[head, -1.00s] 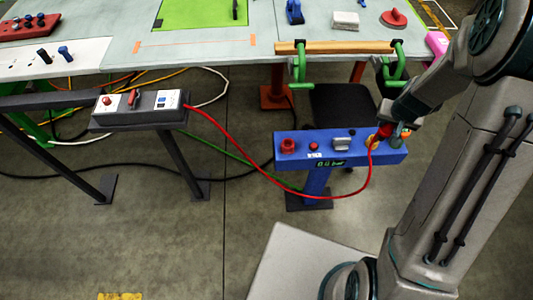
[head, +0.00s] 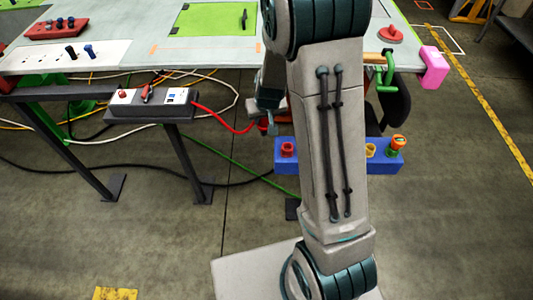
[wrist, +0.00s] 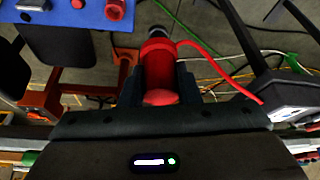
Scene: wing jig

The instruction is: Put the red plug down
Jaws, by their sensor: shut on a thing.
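The red plug (wrist: 158,62) is between the two fingers of my gripper (wrist: 158,88) in the wrist view, with its dark tip pointing away from the gripper. Its red cable (wrist: 225,79) leads off to the right. In the head view my gripper (head: 270,122) hangs in the gap between the grey box and the blue panel, and my arm mostly hides the plug. The red cable (head: 224,120) runs from the right end of the grey box (head: 150,114) to my gripper. The plug is in the air, apart from both.
Cables cross the floor.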

